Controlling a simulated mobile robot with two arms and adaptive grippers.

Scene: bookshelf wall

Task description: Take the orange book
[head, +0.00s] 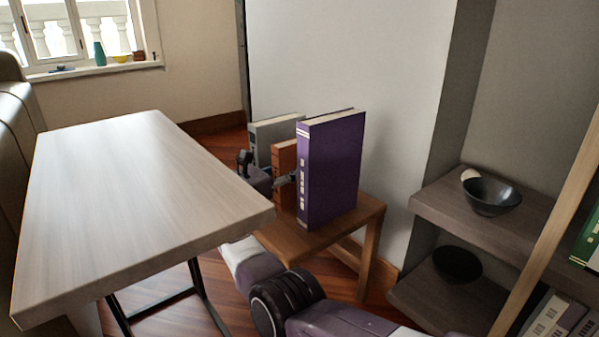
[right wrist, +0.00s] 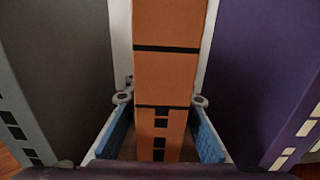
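The orange book (head: 284,158) stands upright on a small wooden stool (head: 318,234), between a grey book (head: 275,130) and a larger purple book (head: 335,165). The purple book hides part of it in the head view. My right gripper (head: 267,172) is at the spine side of the orange book. In the right wrist view, the orange book's spine (right wrist: 165,60) lies between the blue finger pads of my right gripper (right wrist: 162,102). The fingers are open around it, with gaps visible beside the lower spine. My left gripper is not in view.
A pale wooden table (head: 130,180) fills the left, its corner close to my right arm. A wall (head: 350,70) stands behind the stool. At right, a shelf (head: 430,202) holds two dark bowls (head: 491,196) (head: 457,264) and some books.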

